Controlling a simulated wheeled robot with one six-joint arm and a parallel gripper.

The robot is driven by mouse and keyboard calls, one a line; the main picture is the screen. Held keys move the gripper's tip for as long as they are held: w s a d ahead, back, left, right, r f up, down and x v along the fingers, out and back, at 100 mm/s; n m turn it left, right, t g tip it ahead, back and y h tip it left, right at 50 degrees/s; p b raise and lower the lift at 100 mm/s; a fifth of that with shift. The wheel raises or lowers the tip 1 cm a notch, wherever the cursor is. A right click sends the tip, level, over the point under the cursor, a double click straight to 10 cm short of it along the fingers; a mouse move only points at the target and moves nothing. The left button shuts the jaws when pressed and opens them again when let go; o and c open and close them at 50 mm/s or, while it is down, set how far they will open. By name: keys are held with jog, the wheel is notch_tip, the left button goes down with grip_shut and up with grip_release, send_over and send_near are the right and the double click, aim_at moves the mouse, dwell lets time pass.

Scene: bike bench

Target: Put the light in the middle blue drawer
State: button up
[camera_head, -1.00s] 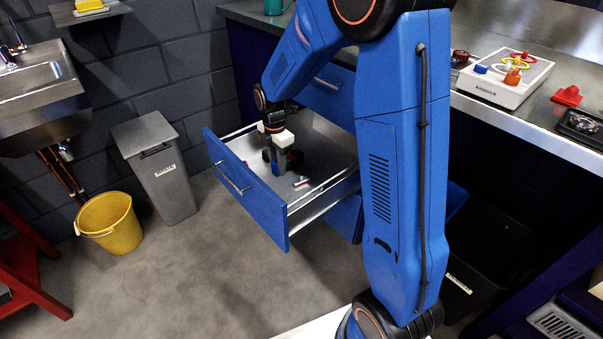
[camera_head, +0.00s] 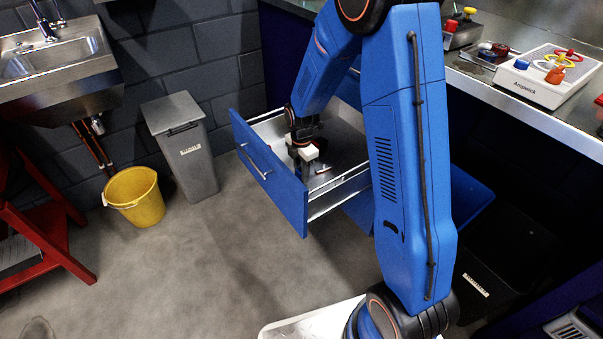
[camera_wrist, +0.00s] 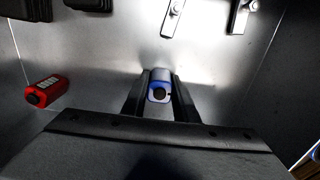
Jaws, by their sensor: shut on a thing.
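The blue drawer (camera_head: 268,180) is pulled out, with a bare metal inside. A blue front shows above it behind my arm and another below. My gripper (camera_wrist: 158,98) reaches down into this open drawer. Its dark fingers are shut on a small light (camera_wrist: 159,77), grey-white with a blue rim around a dark round end. In the head view my gripper (camera_head: 305,172) hides the light. I cannot tell whether the light touches the drawer floor.
A small red item (camera_wrist: 47,91) lies in the drawer, left in the wrist view. Metal pieces (camera_wrist: 172,17) and dark items (camera_wrist: 84,4) lie at its top edge. A grey bin (camera_head: 185,150) and yellow bucket (camera_head: 134,197) stand left. The bench (camera_head: 480,90) is right.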

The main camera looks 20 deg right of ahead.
jog(key=o, duration=1.1)
jog(key=shift+f, duration=0.1)
notch_tip(320, 180, up, 12)
jog(key=shift+f, duration=0.25)
jog(key=s+d+r+m+t, duration=0.2)
jog(key=s+d+r+m, duration=0.2)
jog(key=s+r+m, duration=0.9)
jog(key=s+d+r+m+t, duration=0.1)
jog(key=s+m, duration=0.3)
jog(key=s, duration=0.6)
jog(key=s+d+r+m+t, duration=0.1)
jog(key=s+r+m, duration=0.3)
jog(key=s, duration=0.6)
jog(key=shift+s+d+r+m+t, duration=0.15)
jog(key=shift+s+d+m+t, duration=0.15)
jog(key=shift+d+t, duration=0.15)
